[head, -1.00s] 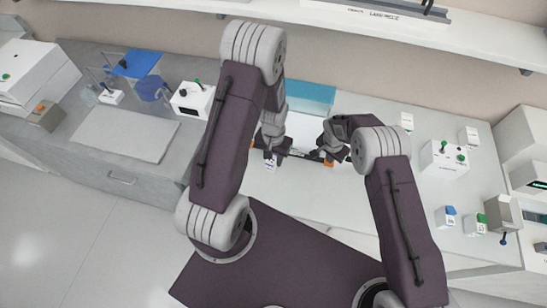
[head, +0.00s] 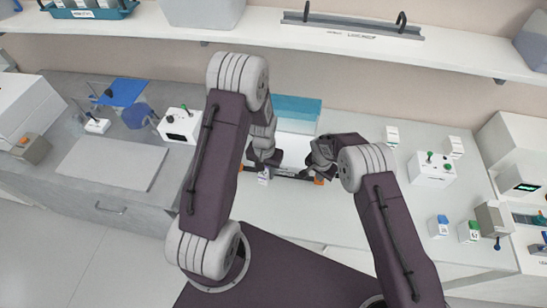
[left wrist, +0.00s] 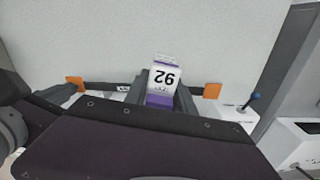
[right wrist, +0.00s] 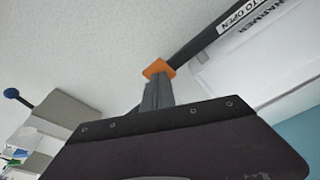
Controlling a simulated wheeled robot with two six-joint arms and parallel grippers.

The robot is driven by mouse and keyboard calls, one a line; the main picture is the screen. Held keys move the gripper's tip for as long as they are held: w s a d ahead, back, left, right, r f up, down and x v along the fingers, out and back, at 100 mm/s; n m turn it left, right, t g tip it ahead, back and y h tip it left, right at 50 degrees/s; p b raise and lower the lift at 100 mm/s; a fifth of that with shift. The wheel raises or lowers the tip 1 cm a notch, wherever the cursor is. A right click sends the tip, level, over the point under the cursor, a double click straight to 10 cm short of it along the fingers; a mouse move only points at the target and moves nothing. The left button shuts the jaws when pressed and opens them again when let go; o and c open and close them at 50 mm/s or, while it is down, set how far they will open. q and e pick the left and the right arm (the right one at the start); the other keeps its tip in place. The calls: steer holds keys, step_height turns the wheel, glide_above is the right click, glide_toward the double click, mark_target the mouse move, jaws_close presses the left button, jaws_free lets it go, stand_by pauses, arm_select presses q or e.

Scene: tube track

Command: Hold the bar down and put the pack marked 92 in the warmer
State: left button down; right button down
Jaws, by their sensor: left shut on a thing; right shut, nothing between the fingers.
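The pack marked 92 (left wrist: 165,76), white with a purple band, is between the fingers of my left gripper (left wrist: 162,88). In the head view the pack (head: 264,177) shows just below that gripper (head: 263,162), near the bar. The dark bar (head: 291,175) has orange ends and runs along the front of the warmer (head: 296,125), a white box with a teal part. My right gripper (head: 318,170) is shut and empty at the bar's right orange end (right wrist: 158,68). I cannot tell whether it presses the bar. The warmer's opening is mostly hidden by my arms.
A grey board (head: 112,162) and a blue stand (head: 124,92) are at the left. A shelf (head: 300,50) runs above. The counter before the bar is clear.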

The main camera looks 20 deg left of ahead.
arm_select(q)
steer(key=w+a, duration=0.1)
steer(key=w, duration=0.5)
steer(key=shift+w+a+r, duration=0.15)
steer(key=shift+w+a, duration=0.15)
steer(key=shift+a, duration=0.05)
steer(key=shift+w, duration=0.1)
steer(key=w+a+f, duration=0.2)
steer(key=w, duration=0.7)
steer(key=shift+w+a+f, duration=0.15)
steer(key=shift+w+f, duration=0.1)
steer(key=shift+f, duration=1.2)
steer(key=shift+f, duration=0.1)
steer(key=shift+f, duration=1.8)
